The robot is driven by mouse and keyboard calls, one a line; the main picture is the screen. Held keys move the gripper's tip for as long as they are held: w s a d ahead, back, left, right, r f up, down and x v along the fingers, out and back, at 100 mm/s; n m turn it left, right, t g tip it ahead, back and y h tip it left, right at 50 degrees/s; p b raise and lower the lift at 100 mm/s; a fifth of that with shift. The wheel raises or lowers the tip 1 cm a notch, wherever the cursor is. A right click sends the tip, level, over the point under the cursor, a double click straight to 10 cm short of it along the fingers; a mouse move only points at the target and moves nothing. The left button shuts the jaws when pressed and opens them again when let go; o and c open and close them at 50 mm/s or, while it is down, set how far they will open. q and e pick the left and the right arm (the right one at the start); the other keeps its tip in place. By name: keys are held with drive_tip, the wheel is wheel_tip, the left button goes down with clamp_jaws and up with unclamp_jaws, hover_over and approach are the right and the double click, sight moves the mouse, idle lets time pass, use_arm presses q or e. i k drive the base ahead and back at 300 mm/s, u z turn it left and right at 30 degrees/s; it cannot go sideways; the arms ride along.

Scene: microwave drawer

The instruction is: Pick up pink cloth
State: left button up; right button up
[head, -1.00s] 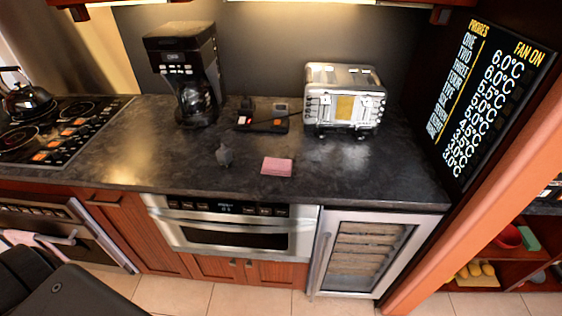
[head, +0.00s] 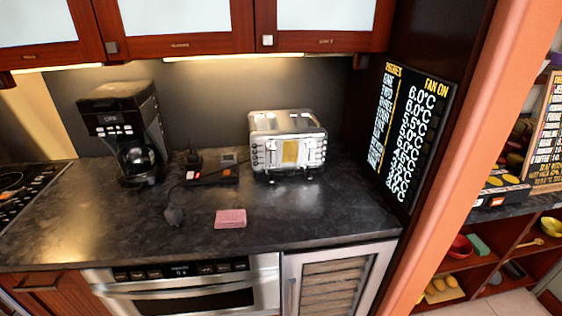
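The pink cloth (head: 230,218) is a small folded pad lying flat on the dark countertop (head: 120,225), near its front edge and above the microwave drawer (head: 190,294). Nothing touches it in the head view. Neither of my grippers shows in this view.
A black coffee maker (head: 124,135) stands at the back left and a silver toaster (head: 288,145) at the back right. A power strip (head: 211,176) and a dark plug (head: 174,215) lie on the counter. A tall orange post (head: 490,110) stands on the right. The counter around the cloth is mostly clear.

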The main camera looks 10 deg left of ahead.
sight(229, 219)
drive_tip(key=z, duration=2)
drive_tip(key=i, duration=1.3)
drive_tip(key=u, duration=3.35)
